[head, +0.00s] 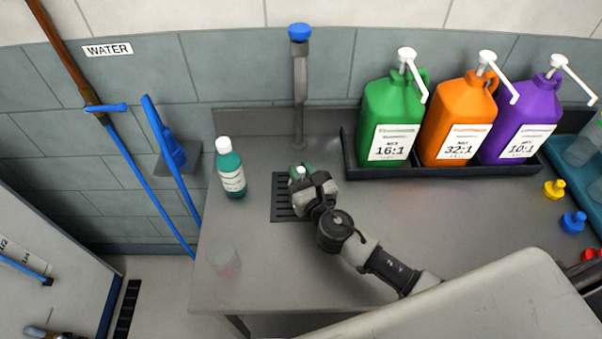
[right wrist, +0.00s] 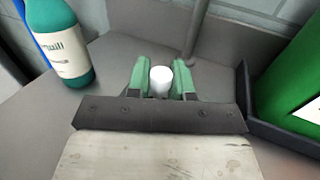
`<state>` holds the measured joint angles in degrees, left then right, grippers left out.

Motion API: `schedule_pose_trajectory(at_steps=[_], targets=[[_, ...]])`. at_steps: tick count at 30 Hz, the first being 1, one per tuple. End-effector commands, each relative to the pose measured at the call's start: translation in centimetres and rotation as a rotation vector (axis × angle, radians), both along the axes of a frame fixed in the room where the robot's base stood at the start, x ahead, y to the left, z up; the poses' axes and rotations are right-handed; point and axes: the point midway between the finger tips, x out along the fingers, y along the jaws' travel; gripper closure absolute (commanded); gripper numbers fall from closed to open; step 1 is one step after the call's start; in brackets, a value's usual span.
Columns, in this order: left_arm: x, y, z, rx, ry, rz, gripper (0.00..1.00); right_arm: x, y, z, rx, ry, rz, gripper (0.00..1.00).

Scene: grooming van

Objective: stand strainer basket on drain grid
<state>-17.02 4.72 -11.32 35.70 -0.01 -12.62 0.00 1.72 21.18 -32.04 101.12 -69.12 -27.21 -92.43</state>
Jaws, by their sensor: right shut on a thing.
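The drain grid (head: 283,208) is a dark slotted plate in the grey bench top, partly covered by my right gripper in the head view. My right gripper (head: 299,174) is over the grid's right, back part. Its green fingers (right wrist: 160,80) are shut on a small white cylindrical thing, which I take to be the strainer basket (right wrist: 160,83); it also shows as a small white spot in the head view (head: 299,171). Its lower part is hidden, so I cannot tell whether it touches the grid. My left gripper is not in view.
A tap (head: 300,95) rises behind. Green (head: 391,120), orange (head: 458,120) and purple (head: 520,120) jugs stand in a dark tray at the back right.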

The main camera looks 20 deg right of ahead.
Motion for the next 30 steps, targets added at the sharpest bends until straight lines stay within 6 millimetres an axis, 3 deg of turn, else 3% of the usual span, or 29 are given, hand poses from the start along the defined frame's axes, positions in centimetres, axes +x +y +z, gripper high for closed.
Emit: schedule_pose_trajectory(at_steps=[10, 11, 15, 26, 30], targets=[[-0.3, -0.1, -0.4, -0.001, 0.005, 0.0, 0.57, 0.0, 0.0, -0.4, 0.0, -0.001, 0.0, 1.0], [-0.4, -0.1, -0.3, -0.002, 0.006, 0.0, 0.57, 0.0, 0.0, -0.3, 0.001, -0.001, 0.0, 0.76], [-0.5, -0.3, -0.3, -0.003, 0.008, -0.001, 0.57, 0.0, 0.0, -0.2, 0.001, -0.001, 0.0, 0.54], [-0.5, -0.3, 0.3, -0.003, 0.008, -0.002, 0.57, 0.0, 0.0, 0.4, 0.0, -0.001, 0.0, 0.53], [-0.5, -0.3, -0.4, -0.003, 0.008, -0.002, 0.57, -2.1, -0.2, -0.2, 0.001, 0.002, 0.002, 0.53]])
